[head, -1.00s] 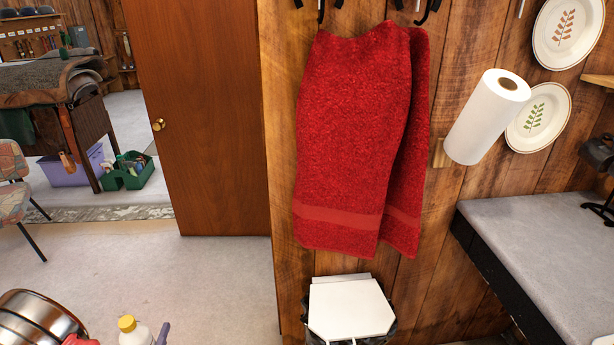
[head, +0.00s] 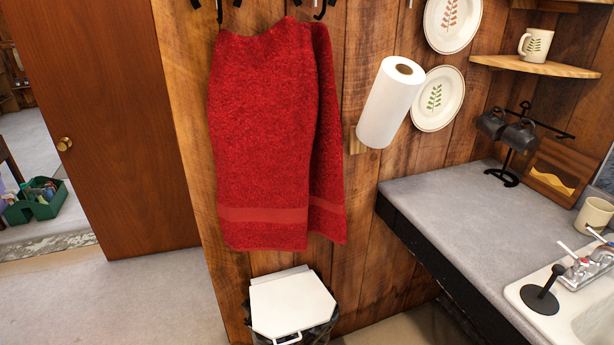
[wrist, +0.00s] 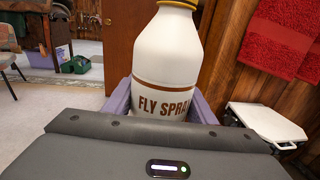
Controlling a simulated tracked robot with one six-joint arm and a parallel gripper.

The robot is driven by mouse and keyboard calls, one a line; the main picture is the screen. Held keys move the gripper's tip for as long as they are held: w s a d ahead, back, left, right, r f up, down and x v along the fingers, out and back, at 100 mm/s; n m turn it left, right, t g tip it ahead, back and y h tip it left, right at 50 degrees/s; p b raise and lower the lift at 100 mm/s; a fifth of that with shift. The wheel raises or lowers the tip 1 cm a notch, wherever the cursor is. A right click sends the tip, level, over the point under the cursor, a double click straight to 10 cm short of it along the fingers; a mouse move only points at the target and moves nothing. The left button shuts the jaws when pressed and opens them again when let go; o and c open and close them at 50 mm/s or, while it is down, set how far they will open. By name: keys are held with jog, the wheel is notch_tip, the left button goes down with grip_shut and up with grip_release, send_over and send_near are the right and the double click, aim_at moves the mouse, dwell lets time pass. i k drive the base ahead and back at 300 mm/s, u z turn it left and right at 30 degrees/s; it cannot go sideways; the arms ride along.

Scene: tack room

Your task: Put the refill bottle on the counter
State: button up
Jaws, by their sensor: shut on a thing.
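A white bottle (wrist: 167,55) with a yellow cap and the label "FLY SPRAY" stands upright in the wrist view. My gripper (wrist: 165,98) is shut on it, with purple fingers on both sides of its lower part. The bottle's base is hidden behind the dark gripper body. Neither the bottle nor my gripper shows in the head view now. The grey counter (head: 455,215) is at the right of the head view, with a clear stretch of top left of the sink.
A sink (head: 590,318) with a tap and black plunger-like stopper is at the lower right. A mug rack (head: 512,150), a picture and a cream mug (head: 593,216) stand at the counter's back. A white-lidded bin (head: 292,305) stands below the red towel (head: 270,140).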

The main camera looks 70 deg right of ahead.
aim_at(448, 201)
jog(key=z, duration=0.15)
jog(key=k, duration=0.25)
jog(key=z, duration=1.1)
jog(key=i, duration=0.15)
jog(key=u, duration=2.65)
jog(key=k, duration=0.5)
jog(key=u, duration=0.1)
